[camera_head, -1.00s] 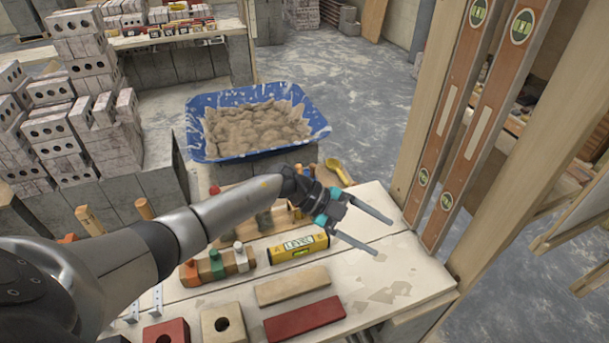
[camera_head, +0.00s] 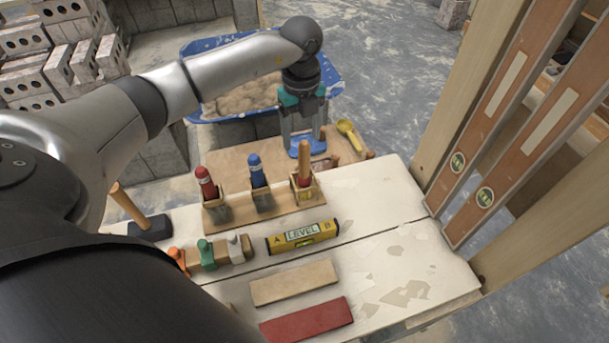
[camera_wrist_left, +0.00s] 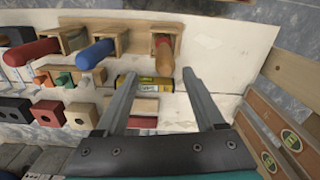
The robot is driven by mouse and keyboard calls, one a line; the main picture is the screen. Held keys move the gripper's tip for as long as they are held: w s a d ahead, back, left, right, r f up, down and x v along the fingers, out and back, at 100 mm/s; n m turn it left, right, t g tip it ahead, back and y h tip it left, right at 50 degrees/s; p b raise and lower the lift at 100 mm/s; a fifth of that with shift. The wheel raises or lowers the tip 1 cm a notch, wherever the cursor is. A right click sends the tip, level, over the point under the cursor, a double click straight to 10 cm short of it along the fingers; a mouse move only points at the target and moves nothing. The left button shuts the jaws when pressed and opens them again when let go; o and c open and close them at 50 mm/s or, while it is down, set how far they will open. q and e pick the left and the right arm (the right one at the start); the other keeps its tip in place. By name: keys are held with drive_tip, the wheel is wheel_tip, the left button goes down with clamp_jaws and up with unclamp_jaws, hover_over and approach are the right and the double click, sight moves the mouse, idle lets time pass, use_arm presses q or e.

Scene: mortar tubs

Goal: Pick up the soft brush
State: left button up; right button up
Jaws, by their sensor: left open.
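A wooden rack (camera_head: 234,217) on the table holds three upright handled tools, bristle ends down: one red-handled (camera_head: 205,183), one blue-handled (camera_head: 257,171), and one with a plain wood handle and red lower part (camera_head: 304,163). I cannot tell which is the soft brush. In the left wrist view the red handle (camera_wrist_left: 32,51), blue handle (camera_wrist_left: 95,54) and wood-and-red handle (camera_wrist_left: 164,53) show from above. My left gripper (camera_head: 306,143) is open and empty, pointing down beyond the rack's right end. In the left wrist view its fingers (camera_wrist_left: 160,76) are apart, below the wood-and-red handle. My right gripper is out of view.
A yellow level (camera_head: 302,236), a tan block (camera_head: 293,283) and a red block (camera_head: 307,320) lie in front of the rack. A yellow scoop (camera_head: 353,136) lies behind. A blue tub (camera_head: 334,84) of mortar stands beyond. Upright levels (camera_head: 510,105) lean at right.

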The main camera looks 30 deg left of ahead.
sight(303, 143)
use_arm(q)
drive_tip(key=shift+f, duration=1.4)
drive_tip(key=shift+w+f+b, duration=0.1)
drive_tip(key=shift+f+b, duration=0.25)
drive_tip(key=f, duration=0.2)
drive_tip(key=f+b, duration=0.1)
drive_tip(key=shift+w+f, duration=0.3)
drive_tip(key=shift+f, duration=0.45)
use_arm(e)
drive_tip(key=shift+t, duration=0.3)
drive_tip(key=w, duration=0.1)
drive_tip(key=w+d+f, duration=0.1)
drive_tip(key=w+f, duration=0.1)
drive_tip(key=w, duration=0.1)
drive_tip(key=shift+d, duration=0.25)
use_arm(q)
drive_tip(key=shift+r, duration=0.1)
clamp_jaws()
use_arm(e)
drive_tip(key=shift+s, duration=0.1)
